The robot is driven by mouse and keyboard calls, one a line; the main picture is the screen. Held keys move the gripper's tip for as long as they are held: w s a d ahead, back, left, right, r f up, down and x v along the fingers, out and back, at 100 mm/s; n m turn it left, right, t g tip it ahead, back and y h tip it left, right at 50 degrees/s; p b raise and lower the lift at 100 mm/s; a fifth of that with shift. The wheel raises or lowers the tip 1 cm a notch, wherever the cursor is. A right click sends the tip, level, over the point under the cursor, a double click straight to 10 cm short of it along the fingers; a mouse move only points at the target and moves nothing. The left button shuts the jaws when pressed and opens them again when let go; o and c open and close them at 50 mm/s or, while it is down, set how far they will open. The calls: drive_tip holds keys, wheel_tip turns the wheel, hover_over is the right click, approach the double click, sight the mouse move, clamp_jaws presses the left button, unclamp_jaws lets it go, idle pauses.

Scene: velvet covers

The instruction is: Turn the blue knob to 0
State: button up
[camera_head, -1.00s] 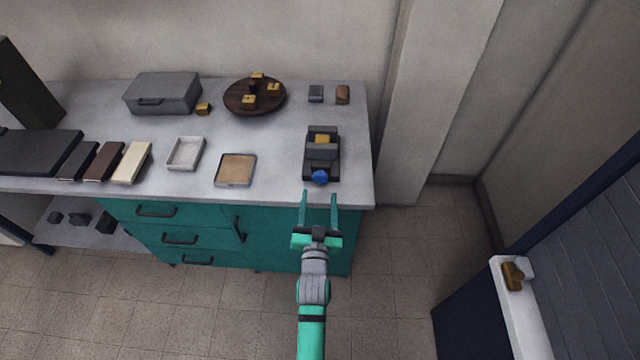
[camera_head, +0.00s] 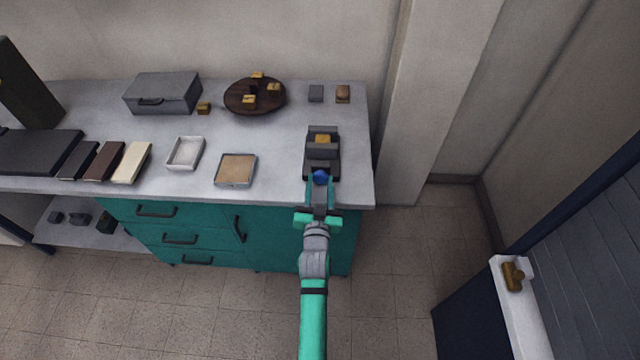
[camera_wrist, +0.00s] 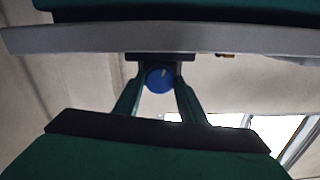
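The blue knob (camera_head: 320,177) is on the front of a dark grey device (camera_head: 322,150) near the front right edge of the counter. In the wrist view the blue knob (camera_wrist: 160,78) shows its round face with a pale pointer mark near its edge. No number scale is legible. My gripper (camera_head: 320,183) is at the knob, with one finger on each side of it. In the wrist view my gripper (camera_wrist: 159,88) has its fingertips beside the knob's left and right edges. Whether they touch it cannot be told.
A yellow block (camera_head: 322,139) sits in the device. A wooden-topped tray (camera_head: 236,170) and a white tray (camera_head: 185,153) lie to its left. A round dark turntable (camera_head: 236,97) holds several yellow blocks. The counter edge (camera_head: 270,200) is just below the knob.

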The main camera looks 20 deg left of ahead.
drive_tip(key=shift+n, duration=0.3)
drive_tip(key=n, duration=0.5)
drive_tip(key=shift+n, duration=0.3)
drive_tip(key=n, duration=0.3)
drive_tip(key=shift+n, duration=0.3)
drive_tip(key=n, duration=0.3)
drive_tip(key=shift+f+n, duration=0.1)
drive_tip(key=shift+n, duration=0.2)
drive_tip(key=n, duration=0.3)
drive_tip(key=shift+n, duration=2.2)
